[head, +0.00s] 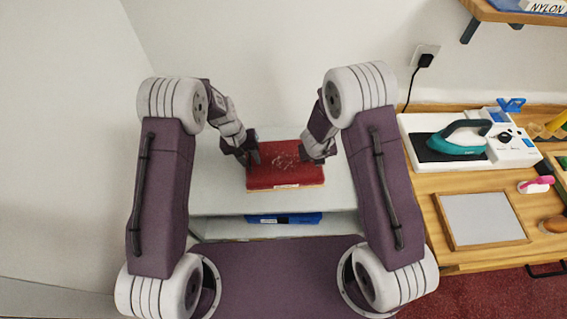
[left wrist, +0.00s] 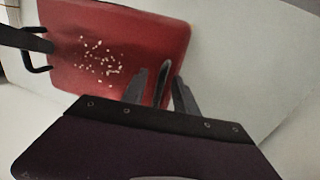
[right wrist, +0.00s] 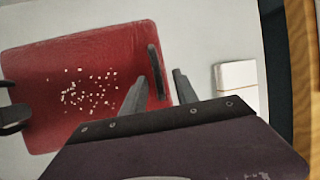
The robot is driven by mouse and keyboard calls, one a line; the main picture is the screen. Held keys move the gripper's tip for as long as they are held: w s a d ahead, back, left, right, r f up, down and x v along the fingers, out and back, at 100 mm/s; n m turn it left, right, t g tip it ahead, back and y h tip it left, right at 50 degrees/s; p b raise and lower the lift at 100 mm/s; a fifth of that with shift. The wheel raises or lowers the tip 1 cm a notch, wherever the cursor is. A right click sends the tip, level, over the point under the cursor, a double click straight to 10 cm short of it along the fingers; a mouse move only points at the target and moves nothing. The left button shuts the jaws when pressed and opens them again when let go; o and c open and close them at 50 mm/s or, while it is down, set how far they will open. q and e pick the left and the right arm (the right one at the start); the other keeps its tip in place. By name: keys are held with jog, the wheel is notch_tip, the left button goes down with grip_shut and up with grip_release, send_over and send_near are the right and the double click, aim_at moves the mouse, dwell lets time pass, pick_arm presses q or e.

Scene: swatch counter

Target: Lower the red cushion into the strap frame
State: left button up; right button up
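The red cushion (head: 285,174) looks like a flat red slab with a tan lower edge and a small label, lying on the pale counter. Pale specks lie on its top. It carries a black loop handle at each end, seen in the left wrist view (left wrist: 38,62) and the right wrist view (right wrist: 154,72). My left gripper (head: 256,155) is at its left end, open, with fingers either side of the near handle. My right gripper (head: 320,158) is at its right end, also open, beside and partly around the near handle. I cannot make out a strap frame.
A blue labelled item (head: 284,218) sits on a shelf under the counter (head: 225,203). A white block (right wrist: 237,85) lies right of the cushion. The wooden table (head: 430,192) at right holds a teal iron (head: 458,138) and a framed grey panel (head: 483,218).

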pick_arm(q)
grip_shut()
pick_arm(e)
grip_shut()
pick_arm(q)
jog(key=shift+w, duration=0.1)
dwell(0.9)
